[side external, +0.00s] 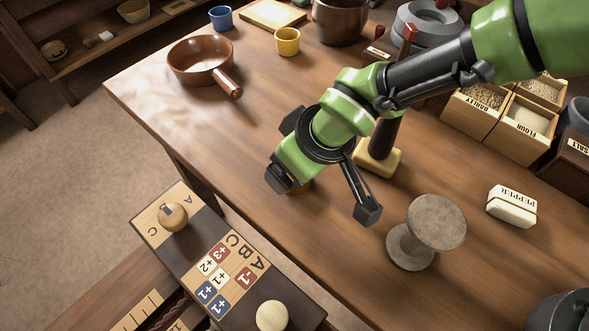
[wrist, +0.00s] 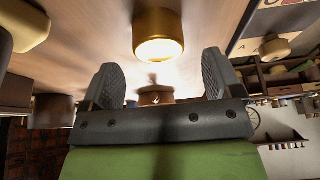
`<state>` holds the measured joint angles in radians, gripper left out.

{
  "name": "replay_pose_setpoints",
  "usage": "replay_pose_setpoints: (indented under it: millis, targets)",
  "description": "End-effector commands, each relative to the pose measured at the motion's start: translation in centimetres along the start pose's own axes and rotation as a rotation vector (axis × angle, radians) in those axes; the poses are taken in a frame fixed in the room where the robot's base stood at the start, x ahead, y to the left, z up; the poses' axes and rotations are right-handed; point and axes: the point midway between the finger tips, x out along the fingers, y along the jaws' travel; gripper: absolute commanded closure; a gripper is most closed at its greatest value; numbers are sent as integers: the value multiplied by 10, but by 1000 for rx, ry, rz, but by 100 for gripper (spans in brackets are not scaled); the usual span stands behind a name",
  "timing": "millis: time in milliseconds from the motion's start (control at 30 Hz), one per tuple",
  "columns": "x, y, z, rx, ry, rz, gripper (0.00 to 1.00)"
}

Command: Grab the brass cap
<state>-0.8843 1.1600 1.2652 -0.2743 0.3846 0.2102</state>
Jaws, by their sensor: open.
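The brass cap (wrist: 158,35) is a short golden cylinder with a bright end face. In the wrist view it is at the top centre, beyond the two fingertips and apart from them. In the side external view only a small golden-brown part of it (side external: 300,187) shows under my gripper, which hides the rest. My gripper (side external: 323,196) is open, low over the table, with its dark fingers spread wide. In the wrist view my gripper (wrist: 163,77) has nothing between its pads.
A post on a yellow base (side external: 378,160) stands close behind my gripper. A round stone-topped stand (side external: 436,222) and a pepper block (side external: 512,206) are to the right. A brown pan (side external: 200,62) is at back left. A board with numbered tiles (side external: 190,240) lies beyond the table's front edge.

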Motion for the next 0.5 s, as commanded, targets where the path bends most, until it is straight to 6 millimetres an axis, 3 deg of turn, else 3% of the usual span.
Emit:
replay_pose_setpoints:
  millis: [200,500]
  targets:
    - [26,0,1,1,0,0,15]
    - [28,0,0,0,1,0,17]
